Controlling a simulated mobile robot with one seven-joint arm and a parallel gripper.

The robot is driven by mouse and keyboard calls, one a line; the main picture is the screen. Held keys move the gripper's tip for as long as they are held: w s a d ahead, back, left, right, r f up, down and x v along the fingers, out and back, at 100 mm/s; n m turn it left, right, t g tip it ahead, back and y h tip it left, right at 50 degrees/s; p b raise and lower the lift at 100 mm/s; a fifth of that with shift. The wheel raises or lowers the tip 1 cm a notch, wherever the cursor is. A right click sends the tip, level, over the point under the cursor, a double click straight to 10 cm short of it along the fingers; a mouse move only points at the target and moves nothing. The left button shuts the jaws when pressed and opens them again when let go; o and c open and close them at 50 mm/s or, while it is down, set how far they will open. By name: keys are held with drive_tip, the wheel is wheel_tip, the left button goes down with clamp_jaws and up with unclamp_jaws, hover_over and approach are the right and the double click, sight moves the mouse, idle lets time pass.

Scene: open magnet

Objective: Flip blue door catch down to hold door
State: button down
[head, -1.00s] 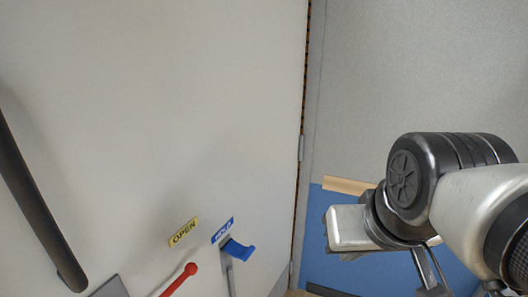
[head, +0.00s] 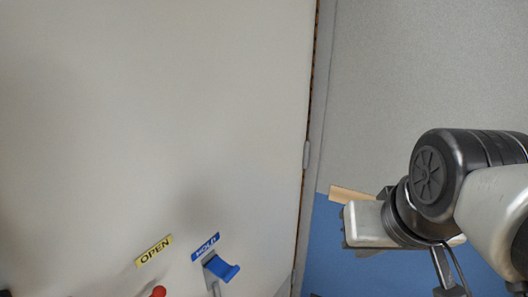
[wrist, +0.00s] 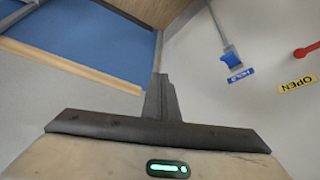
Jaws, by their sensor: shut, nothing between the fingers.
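The blue door catch (head: 221,268) sticks out from the pale door, low in the head view, just below the blue HOLD label (head: 205,246). In the wrist view, which shows the scene upside down, the catch (wrist: 231,60) is at upper right beside its HOLD label (wrist: 241,75). My gripper (wrist: 160,82) is shut and empty, seen from its own wrist at the middle of that view. It is well apart from the catch, off to the right of it in the head view, where its fingertips cannot be made out.
A red-knobbed lever (head: 158,291) and a yellow OPEN label (head: 154,250) are left of the catch. The door's hinge edge (head: 306,155) runs to its right. Beyond it is a grey wall (head: 420,70) with a blue lower panel (head: 330,255) and wooden trim (head: 350,194).

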drive_tip(key=w+a+f+m+g+y+b, duration=0.2)
drive_tip(key=w+a+f+m, duration=0.15)
drive_tip(key=w+a, duration=0.5)
drive_tip(key=m+g+b, duration=0.1)
drive_tip(key=m+g, duration=0.1)
drive_tip(key=m, duration=0.1)
hover_over(232, 273)
drive_tip(key=s+d, duration=0.3)
drive_tip(key=d, duration=0.1)
drive_tip(key=s+d+x, duration=0.1)
drive_tip(key=x, duration=0.5)
drive_tip(key=shift+w+f+y, duration=0.2)
drive_tip(key=shift+w+y, duration=0.1)
drive_tip(key=b+x, duration=0.2)
drive_tip(key=x, duration=1.2)
drive_tip(key=shift+f+b, duration=0.1)
drive_tip(key=shift+b, duration=0.4)
